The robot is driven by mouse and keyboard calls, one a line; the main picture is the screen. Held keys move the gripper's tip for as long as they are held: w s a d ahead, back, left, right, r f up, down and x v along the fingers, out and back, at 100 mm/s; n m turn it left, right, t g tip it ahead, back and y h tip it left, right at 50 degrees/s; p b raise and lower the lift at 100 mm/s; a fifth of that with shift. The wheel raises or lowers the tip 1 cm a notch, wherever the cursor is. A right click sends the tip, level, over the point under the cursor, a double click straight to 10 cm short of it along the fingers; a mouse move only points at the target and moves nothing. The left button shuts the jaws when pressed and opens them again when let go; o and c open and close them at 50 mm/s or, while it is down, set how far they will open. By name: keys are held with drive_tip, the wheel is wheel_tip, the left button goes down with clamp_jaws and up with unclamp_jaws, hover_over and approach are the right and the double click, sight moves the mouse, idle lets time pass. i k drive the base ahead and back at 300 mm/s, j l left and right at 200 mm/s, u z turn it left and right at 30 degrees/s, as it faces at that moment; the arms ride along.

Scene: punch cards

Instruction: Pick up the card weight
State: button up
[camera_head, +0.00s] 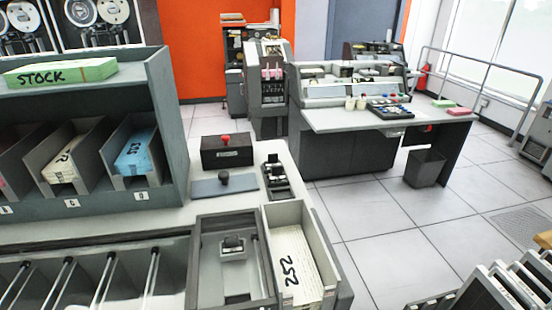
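Two things here could be the card weight, and I cannot tell for sure which one is. One is a flat blue-grey plate with a black knob (222,184), lying on the pale counter (184,215) left of centre. My gripper is not in view.
A black box with a red knob (226,151) stands behind the plate, and a small black device (275,178) to its right. A bin with cards marked 252 (290,262) adjoins the tray. A grey card rack (150,180) rises at left.

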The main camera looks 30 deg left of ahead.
sight(227, 185)
drive_tip(key=u, duration=1.2)
